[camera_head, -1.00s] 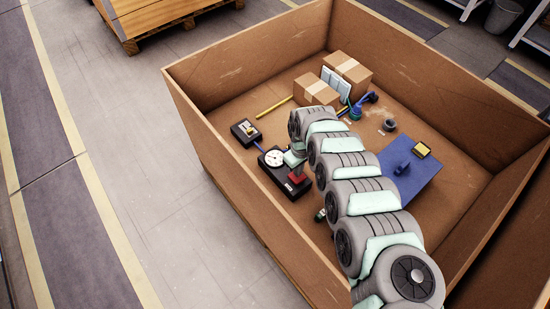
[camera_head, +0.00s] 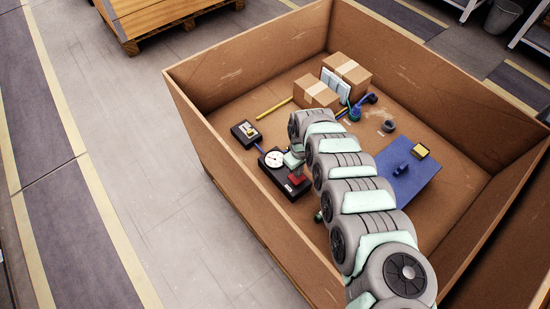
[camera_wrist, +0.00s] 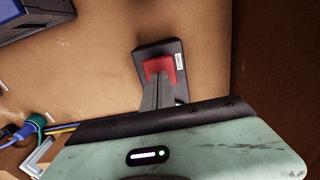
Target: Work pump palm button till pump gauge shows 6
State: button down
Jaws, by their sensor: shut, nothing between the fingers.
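The pump's black base (camera_head: 284,184) sits on the crate floor with a white round gauge (camera_head: 273,159) on its left part. The gauge is too small to read. The red palm button (camera_head: 299,179) is to the gauge's right. In the wrist view the red button (camera_wrist: 160,65) sits on the black block (camera_wrist: 150,50) with a white label. My gripper (camera_wrist: 160,80) is shut and empty, its fingertips over the button's near edge; I cannot tell whether they touch it. In the head view my arm hides the fingers.
A black box (camera_head: 246,132) joins the pump by a blue line. A blue panel (camera_head: 408,185) lies to the right. Cartons (camera_head: 347,72), a yellow bar (camera_head: 273,108) and a dark ring (camera_head: 388,126) lie farther back. High crate walls (camera_head: 240,65) surround everything.

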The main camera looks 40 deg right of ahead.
jog(key=shift+f, duration=0.15)
jog(key=shift+f+b, duration=1.15)
jog(key=shift+f, duration=0.8)
notch_tip(320, 180, up, 4)
jog(key=p, duration=0.4)
jog(key=shift+a+r+p, duration=0.1)
jog(key=shift+r+p, duration=0.05)
jog(key=shift+p, duration=0.2)
jog(key=shift+f, duration=0.25)
jog(key=shift+f+b, duration=1.45)
jog(key=shift+f, duration=0.4)
notch_tip(320, 180, up, 4)
jog(key=p, duration=0.4)
jog(key=shift+s+r, duration=0.1)
